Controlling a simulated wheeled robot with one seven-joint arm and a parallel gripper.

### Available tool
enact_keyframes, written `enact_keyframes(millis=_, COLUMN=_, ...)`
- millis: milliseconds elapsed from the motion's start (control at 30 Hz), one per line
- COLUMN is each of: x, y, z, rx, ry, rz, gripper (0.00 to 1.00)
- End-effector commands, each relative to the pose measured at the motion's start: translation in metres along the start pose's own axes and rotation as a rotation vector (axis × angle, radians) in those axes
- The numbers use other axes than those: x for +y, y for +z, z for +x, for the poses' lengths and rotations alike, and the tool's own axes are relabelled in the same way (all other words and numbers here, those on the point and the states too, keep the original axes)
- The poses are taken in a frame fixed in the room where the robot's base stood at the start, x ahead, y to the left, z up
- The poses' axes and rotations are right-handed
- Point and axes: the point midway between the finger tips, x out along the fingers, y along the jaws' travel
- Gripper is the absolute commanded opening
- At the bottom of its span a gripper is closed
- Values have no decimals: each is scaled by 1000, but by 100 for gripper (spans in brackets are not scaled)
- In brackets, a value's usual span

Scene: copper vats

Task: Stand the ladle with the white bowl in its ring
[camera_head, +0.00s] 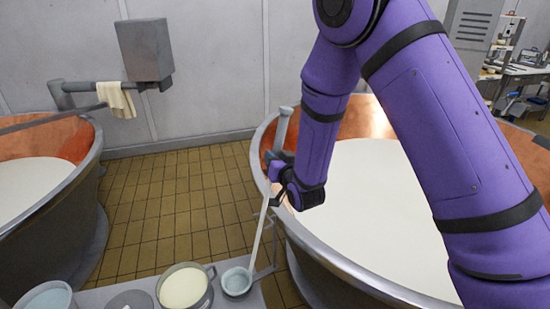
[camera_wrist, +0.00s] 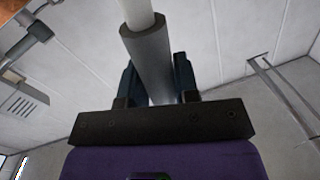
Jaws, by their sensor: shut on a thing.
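My gripper (camera_head: 279,190) hangs at the near left rim of the right vat. It is shut on the upper part of a long pale ladle handle (camera_head: 260,232), which slants down and slightly left. In the wrist view my gripper (camera_wrist: 157,85) has its fingers on both sides of the dark grey grip (camera_wrist: 150,55). The handle's lower end meets a small round bowl (camera_head: 237,281) with a pale inside, low over or on the bench. I cannot tell if it touches the bench. A thin grey metal frame (camera_head: 275,255) stands just right of the handle; I cannot make out a ring on it.
The grey bench (camera_head: 205,301) holds a pot of pale yellow liquid (camera_head: 184,287), a dark round lid (camera_head: 130,300) and a pale-filled pot (camera_head: 46,298). A copper vat of white liquid (camera_head: 370,200) stands right, another vat (camera_head: 75,210) left. Tiled floor between them is clear.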

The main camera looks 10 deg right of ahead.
Motion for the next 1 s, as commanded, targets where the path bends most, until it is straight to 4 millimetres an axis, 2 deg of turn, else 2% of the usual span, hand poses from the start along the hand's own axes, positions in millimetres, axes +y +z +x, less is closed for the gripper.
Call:
enact_keyframes(millis=433, x=0, y=0, z=0, rx=1, ry=0, rz=1, gripper=1)
enact_keyframes(millis=467, x=0, y=0, z=0, rx=1, ry=0, rz=1, gripper=36)
enact_keyframes(millis=567, x=0, y=0, z=0, rx=1, ry=0, rz=1, gripper=59)
enact_keyframes(millis=867, x=0, y=1, z=-1, rx=-1, ry=0, rz=0, gripper=59)
enact_keyframes(millis=1000, x=0, y=0, z=-12, rx=0, ry=0, rz=1, gripper=59)
